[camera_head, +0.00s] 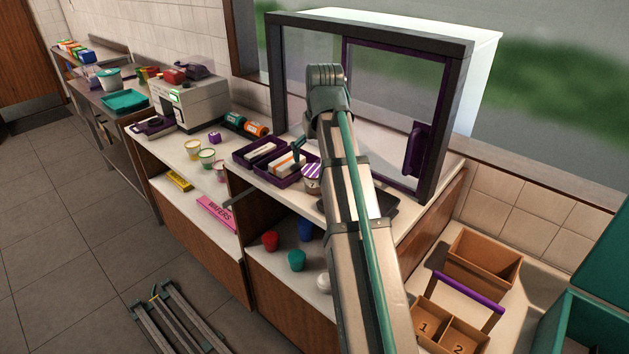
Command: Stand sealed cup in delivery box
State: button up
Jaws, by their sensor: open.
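A cup with a purple-and-white striped lid (311,171) stands on the white counter, just right of the purple tray and partly behind my arm. It looks upright; its lower part is hard to make out. A brown delivery box (429,309) with a purple handle bar (468,292) is at the lower right. Its near compartments are marked 1 and 2, and a larger open brown section lies behind the handle. The compartments that I can see into look empty.
A glass-fronted cabinet with a purple handle (414,150) stands behind my arm. A purple tray (241,158) holds packets. Small cups (207,157) stand left of it. Red, blue and teal cups (297,260) sit on the lower shelf. A teal bin (572,324) stands at far right.

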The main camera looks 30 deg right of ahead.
aim_at(314, 177)
jog(key=shift+w+f+m, duration=0.1)
jog(key=shift+f+m, duration=0.2)
jog(key=shift+f, duration=0.1)
jog(key=shift+p+x, duration=1.85)
jog(key=shift+x, duration=3.15)
jog(key=shift+d, duration=0.15)
jog(key=c, duration=1.4)
jog(key=shift+c, duration=0.2)
jog(key=shift+r, duration=0.2)
